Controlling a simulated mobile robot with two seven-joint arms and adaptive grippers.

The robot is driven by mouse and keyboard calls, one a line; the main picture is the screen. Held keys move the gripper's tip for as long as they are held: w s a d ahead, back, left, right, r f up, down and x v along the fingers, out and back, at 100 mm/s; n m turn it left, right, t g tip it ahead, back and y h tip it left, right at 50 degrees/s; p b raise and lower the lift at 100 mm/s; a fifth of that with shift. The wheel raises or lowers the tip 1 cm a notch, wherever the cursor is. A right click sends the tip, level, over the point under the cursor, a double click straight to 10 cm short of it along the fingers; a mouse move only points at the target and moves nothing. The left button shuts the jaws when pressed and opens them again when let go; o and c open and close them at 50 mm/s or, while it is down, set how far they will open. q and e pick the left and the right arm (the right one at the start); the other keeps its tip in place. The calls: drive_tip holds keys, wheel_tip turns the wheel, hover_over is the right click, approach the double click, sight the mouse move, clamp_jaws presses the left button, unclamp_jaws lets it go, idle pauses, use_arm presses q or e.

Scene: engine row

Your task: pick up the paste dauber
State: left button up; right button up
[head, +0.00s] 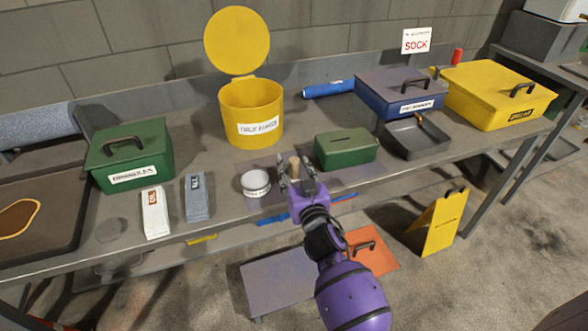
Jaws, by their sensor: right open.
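A short tan, wooden-looking upright piece (295,168), which looks like the handle of the paste dauber, shows on the bench between the fingers of my right gripper (295,164). The gripper is open, with one finger on each side of the piece. I cannot tell whether either finger touches it. Its lower part is hidden behind the purple gripper body. A round white tin (256,184) stands just left of the gripper. My left gripper is not in view.
A green slotted box (346,149) stands close right of the gripper. A yellow open-lidded bin (251,103) stands behind. A dark tray (417,140), blue box (400,92) and yellow box (498,93) are farther right. White (155,213) and grey (197,197) packs lie left.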

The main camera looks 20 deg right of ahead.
drive_tip(key=shift+w, duration=0.35)
drive_tip(key=shift+c, duration=0.4)
clamp_jaws()
